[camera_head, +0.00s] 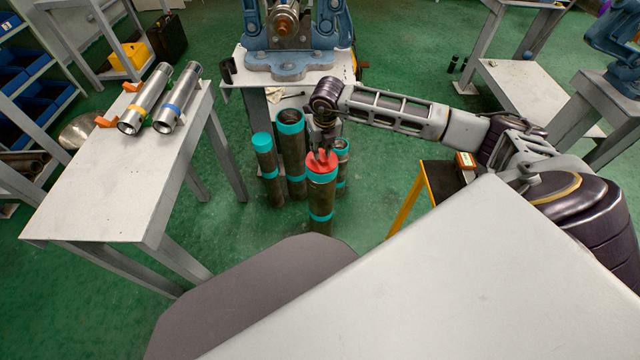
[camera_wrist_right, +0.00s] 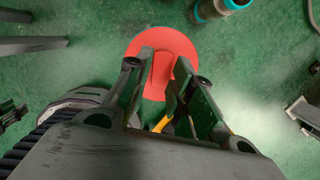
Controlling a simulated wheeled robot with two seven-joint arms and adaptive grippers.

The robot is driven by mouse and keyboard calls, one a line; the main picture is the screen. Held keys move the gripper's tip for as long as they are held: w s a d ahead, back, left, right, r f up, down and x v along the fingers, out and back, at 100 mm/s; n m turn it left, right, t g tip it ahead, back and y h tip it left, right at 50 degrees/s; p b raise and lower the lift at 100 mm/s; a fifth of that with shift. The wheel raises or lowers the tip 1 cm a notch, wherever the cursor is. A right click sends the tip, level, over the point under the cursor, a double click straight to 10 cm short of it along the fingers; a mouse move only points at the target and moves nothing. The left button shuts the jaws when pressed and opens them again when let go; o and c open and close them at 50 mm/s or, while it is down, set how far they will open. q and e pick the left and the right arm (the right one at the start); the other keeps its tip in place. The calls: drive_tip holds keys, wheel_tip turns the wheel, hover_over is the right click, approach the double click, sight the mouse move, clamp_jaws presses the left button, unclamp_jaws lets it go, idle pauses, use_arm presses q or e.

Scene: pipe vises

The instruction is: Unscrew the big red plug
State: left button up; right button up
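The big red plug (camera_head: 322,170) sits in the top of an upright dark pipe (camera_head: 320,200) with teal bands, in the middle of the head view. My right gripper (camera_head: 322,153) points down at the plug from above. In the right wrist view, the round red plug (camera_wrist_right: 165,48) lies beyond the fingertips. The fingers (camera_wrist_right: 164,75) are apart, with red showing between them. Contact cannot be made out. My left gripper is not in view.
Several teal-banded pipes (camera_head: 292,155) stand close behind and left of the plugged pipe. A white table (camera_head: 110,180) with two shiny metal tubes (camera_head: 147,98) is at the left. A blue pipe vise (camera_head: 290,62) stands on a bench behind. A yellow-legged stand (camera_head: 402,205) is at the right.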

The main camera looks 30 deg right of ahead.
sight(322, 161)
drive_tip(key=shift+m, duration=0.5)
drive_tip(key=shift+f, duration=0.15)
drive_tip(key=shift+f+b, duration=0.7)
drive_tip(key=shift+f, duration=0.25)
drive_tip(key=shift+s+f, duration=0.1)
drive_tip(key=shift+s, duration=0.05)
drive_tip(key=shift+o, duration=0.3)
drive_tip(key=shift+d+f, duration=0.1)
drive_tip(key=shift+d, duration=0.05)
clamp_jaws()
